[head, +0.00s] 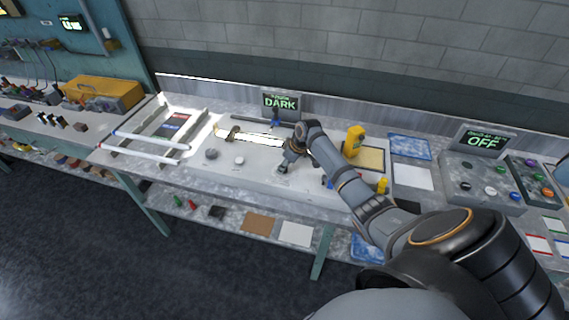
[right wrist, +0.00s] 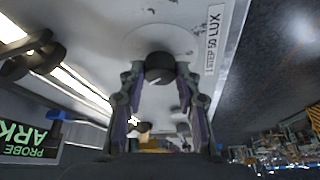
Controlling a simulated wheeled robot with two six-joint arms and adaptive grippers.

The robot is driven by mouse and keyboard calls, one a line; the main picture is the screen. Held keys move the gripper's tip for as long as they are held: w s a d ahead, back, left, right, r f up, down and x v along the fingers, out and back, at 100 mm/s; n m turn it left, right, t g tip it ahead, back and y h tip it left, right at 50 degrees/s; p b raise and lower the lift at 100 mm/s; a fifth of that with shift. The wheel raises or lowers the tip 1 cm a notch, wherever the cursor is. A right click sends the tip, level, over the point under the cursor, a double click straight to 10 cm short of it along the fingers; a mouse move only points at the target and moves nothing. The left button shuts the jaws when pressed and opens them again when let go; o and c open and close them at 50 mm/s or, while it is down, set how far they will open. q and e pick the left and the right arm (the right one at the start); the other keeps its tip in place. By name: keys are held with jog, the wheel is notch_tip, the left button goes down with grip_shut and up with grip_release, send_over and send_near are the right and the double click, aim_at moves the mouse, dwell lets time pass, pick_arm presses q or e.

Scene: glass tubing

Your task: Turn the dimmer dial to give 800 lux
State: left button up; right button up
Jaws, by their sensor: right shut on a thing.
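My right gripper (head: 287,165) reaches down to the bench top in the head view. In the right wrist view its two fingers (right wrist: 164,78) are closed on the sides of a dark round dial (right wrist: 160,66). The dial sits on a pale panel (right wrist: 110,28) beside a label (right wrist: 213,40) reading "1 STEP 50 LUX". In the head view the gripper mostly hides the dial. A probe display (head: 281,102) at the back of the bench reads "DARK". A glowing white tube (head: 258,139) lies behind the gripper. My left gripper is not in view.
Two round knobs, one grey (head: 211,154) and one white (head: 239,160), are left of my gripper. A yellow device (head: 354,141) stands to the right, near my arm. Further right is a box display (head: 482,142) reading "OFF". Glass tubes (head: 139,157) rest on a rack at left.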

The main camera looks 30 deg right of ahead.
jog(key=shift+r, duration=0.1)
jog(key=o, duration=1.2)
jog(key=shift+c, duration=0.2)
jog(key=shift+s+d+r, duration=0.1)
jog(key=shift+r, duration=0.2)
jog(key=v, duration=1.1)
jog(key=shift+s+r, duration=0.1)
jog(key=shift+s, duration=0.05)
